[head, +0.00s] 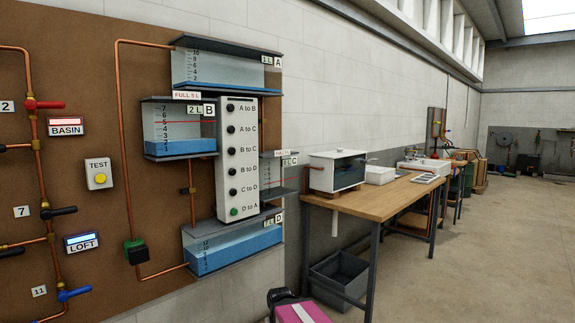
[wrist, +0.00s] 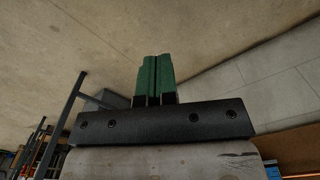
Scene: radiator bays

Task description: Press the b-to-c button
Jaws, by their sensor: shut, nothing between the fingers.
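The B to C button (head: 231,150) is a dark round knob, third from the top on the white button panel (head: 223,207). Its label stands to its right. The A to C button (head: 231,129) is just above it and the B to D button (head: 231,171) just below. My gripper (wrist: 155,58) shows in the wrist view with its green fingers together and empty. It points over bare floor, and the button is not in the wrist view. I cannot make out the fingers in the head view.
Water tank A (head: 215,70) is above the panel, tank B (head: 178,126) left, tank C (head: 275,172) right and tank D (head: 235,246) below. A copper pipe (head: 120,150) runs left of them. A wooden bench (head: 380,200) stands to the right, with open floor beyond it.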

